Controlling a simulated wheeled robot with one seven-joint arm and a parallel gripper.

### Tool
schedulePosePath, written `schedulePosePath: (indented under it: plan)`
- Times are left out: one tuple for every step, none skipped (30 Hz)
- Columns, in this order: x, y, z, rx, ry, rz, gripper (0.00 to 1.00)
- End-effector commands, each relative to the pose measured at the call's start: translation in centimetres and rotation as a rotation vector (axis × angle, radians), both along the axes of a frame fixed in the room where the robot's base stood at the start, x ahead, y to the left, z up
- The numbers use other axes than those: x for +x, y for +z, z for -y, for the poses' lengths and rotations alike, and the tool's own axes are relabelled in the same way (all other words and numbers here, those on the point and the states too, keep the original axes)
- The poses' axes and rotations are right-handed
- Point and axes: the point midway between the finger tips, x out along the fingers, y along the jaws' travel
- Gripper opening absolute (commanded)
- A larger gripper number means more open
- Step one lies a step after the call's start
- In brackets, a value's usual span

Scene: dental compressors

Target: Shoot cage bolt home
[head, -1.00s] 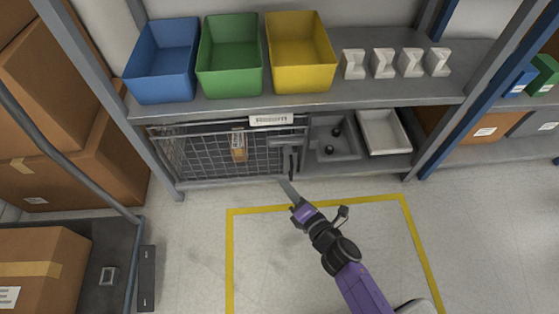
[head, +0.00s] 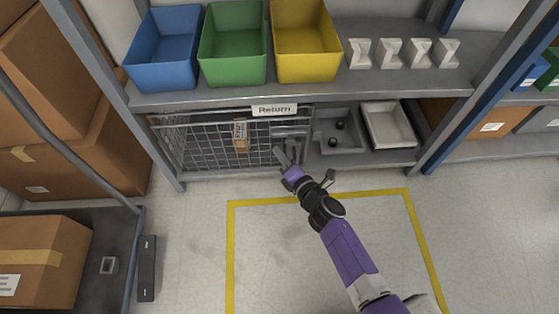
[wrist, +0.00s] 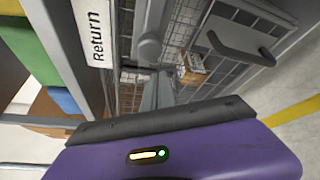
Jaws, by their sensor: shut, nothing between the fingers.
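The wire-mesh cage (head: 205,150) sits on the lower shelf under a white "Return" sign (head: 274,109). Its grey bolt (head: 290,132) lies across the right end of the cage front; in the wrist view a grey bar (wrist: 151,25), seemingly this bolt, runs down from the top edge. A dark handle (wrist: 240,45) is on the cage front beside it. My gripper (head: 280,155) is shut and empty, just in front of the cage's right end and below the bolt. Its fingers (wrist: 157,90) show close to the bar's end; I cannot tell whether they touch. The arm hides part of the lower right front.
A small labelled box (head: 240,136) is inside the cage. A grey tray (head: 338,140) and a white tray (head: 388,126) stand to its right. Blue, green and yellow bins (head: 305,50) stand above. Shelf posts flank the bay. The yellow-marked floor (head: 270,245) is clear.

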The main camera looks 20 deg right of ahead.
Motion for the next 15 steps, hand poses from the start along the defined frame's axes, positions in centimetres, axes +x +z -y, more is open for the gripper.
schedulePosePath:
  plan:
    - [-0.1,0.8,0.5,-0.002,0.0,0.002,0.0]
    - [-0.1,0.9,0.8,-0.001,0.0,0.001,0.0]
    - [-0.2,1.0,1.1,-0.001,0.0,0.001,0.0]
    - [-0.2,1.0,1.3,-0.001,0.0,0.001,0.0]
    - [-0.3,1.1,1.4,-0.001,0.001,0.001,0.0]
    - [-0.3,1.1,1.6,0.0,0.0,0.001,0.0]
    - [-0.3,1.1,1.7,0.0,0.0,0.001,0.0]
    - [-0.3,1.1,1.8,0.0,0.001,0.0,0.0]
    - [-0.4,1.1,1.8,0.0,0.001,0.0,0.0]
    - [-0.4,1.1,1.8,0.0,0.001,0.0,0.0]
    - [-0.4,1.0,1.9,0.0,0.001,0.0,0.0]
    - [-0.4,1.0,1.8,0.0,0.001,0.0,0.0]
    - [-0.4,1.0,1.9,0.0,0.001,0.0,0.0]
    - [-0.4,1.0,1.8,0.0,0.001,0.0,0.0]
    - [-0.4,1.0,1.8,0.0,0.001,0.0,0.0]
